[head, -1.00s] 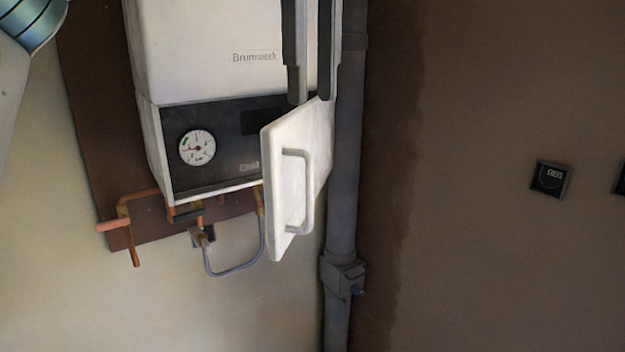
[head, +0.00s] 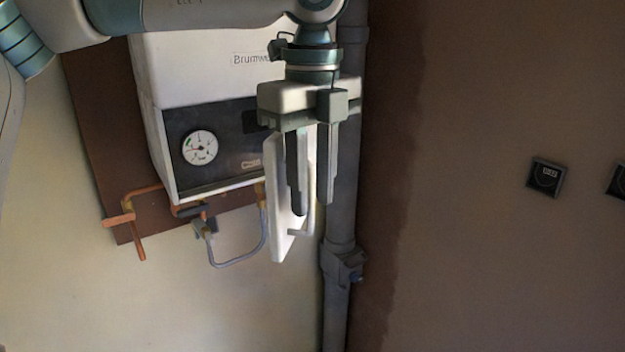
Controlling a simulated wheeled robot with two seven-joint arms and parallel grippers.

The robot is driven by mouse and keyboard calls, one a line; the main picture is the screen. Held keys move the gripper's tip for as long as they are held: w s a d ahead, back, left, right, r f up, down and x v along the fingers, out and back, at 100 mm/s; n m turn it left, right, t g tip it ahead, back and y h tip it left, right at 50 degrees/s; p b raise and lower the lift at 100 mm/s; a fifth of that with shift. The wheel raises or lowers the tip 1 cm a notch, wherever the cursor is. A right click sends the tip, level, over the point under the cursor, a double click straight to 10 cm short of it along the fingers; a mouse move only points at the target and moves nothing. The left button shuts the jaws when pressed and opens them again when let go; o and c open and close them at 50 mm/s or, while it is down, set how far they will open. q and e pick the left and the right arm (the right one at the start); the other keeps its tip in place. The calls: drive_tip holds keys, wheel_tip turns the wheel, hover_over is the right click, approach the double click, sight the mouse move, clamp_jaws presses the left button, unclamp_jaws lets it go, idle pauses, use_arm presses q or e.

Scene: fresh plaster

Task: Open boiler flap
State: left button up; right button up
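The white boiler flap (head: 280,215) stands ajar at the lower right of the boiler, swung out from the dark control panel (head: 220,150) and seen at a steep angle. My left gripper (head: 312,208) points down in front of the flap. Its two dark fingers are apart with a gap between them, beside the handle. I cannot tell whether a finger touches the flap or handle. My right gripper is not in view.
The white boiler casing (head: 195,68) hangs on a brown board (head: 95,130). Copper pipes (head: 135,222) and a grey hose (head: 240,262) hang below. A thick grey pipe (head: 343,225) runs vertically just right of the flap. The brown wall further right is clear except for black sockets (head: 545,177).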

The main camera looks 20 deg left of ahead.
use_arm(q)
drive_tip(key=shift+f, duration=0.1)
drive_tip(key=c, duration=0.7)
idle(1.1)
